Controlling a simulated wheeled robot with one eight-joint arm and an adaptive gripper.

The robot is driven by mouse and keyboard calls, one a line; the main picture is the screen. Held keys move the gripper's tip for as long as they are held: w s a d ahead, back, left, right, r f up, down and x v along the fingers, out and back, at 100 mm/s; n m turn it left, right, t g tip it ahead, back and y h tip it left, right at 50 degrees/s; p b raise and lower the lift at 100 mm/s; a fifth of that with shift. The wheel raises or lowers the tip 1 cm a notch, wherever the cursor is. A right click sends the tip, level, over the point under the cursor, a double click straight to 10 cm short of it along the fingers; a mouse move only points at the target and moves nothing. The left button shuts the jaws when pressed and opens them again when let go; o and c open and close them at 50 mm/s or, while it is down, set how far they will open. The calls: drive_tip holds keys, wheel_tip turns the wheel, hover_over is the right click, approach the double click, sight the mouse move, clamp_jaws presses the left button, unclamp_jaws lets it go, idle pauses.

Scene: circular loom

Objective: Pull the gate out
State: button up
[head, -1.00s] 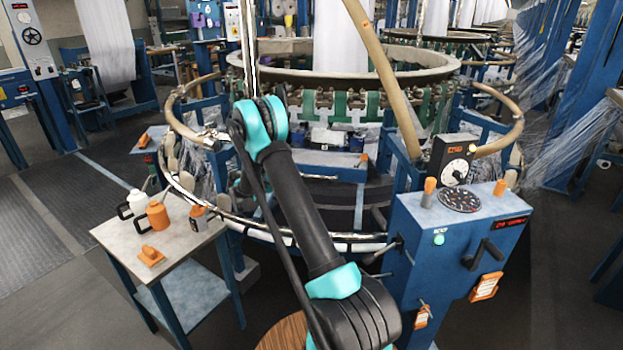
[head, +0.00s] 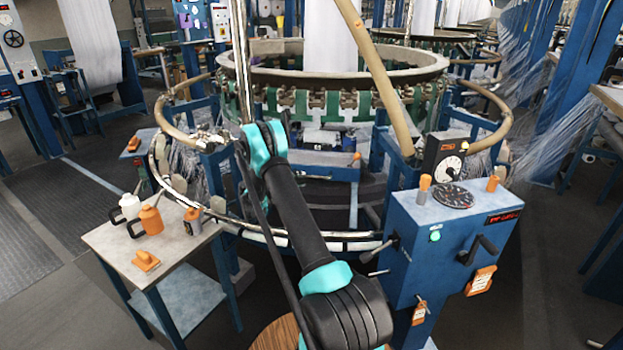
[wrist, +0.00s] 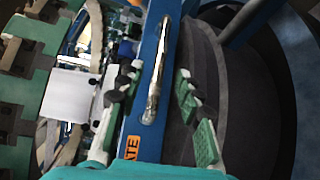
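The gate appears in the wrist view as a blue panel (wrist: 150,128) with an orange label reading "ATE", its first part covered by my gripper's housing. A shiny metal handle bar (wrist: 157,75) runs along the panel. My gripper (wrist: 152,100) is open, with its dark, green-padded fingers on either side of the panel and handle. The handle lies between the fingers, with visible gaps on both sides; I cannot tell its depth relative to the fingertips. In the head view my arm hides the gripper and handle.
The round loom (head: 335,75) stands ahead, circled by a tan and metal ring rail (head: 290,240). A blue control box (head: 450,240) with a crank and levers is close on the right. A small table (head: 185,255) with bottles stands on the left.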

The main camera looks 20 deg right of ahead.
sight(309, 177)
drive_tip(key=x, duration=0.7)
drive_tip(key=shift+d, duration=0.1)
drive_tip(key=shift+c, duration=0.4)
clamp_jaws()
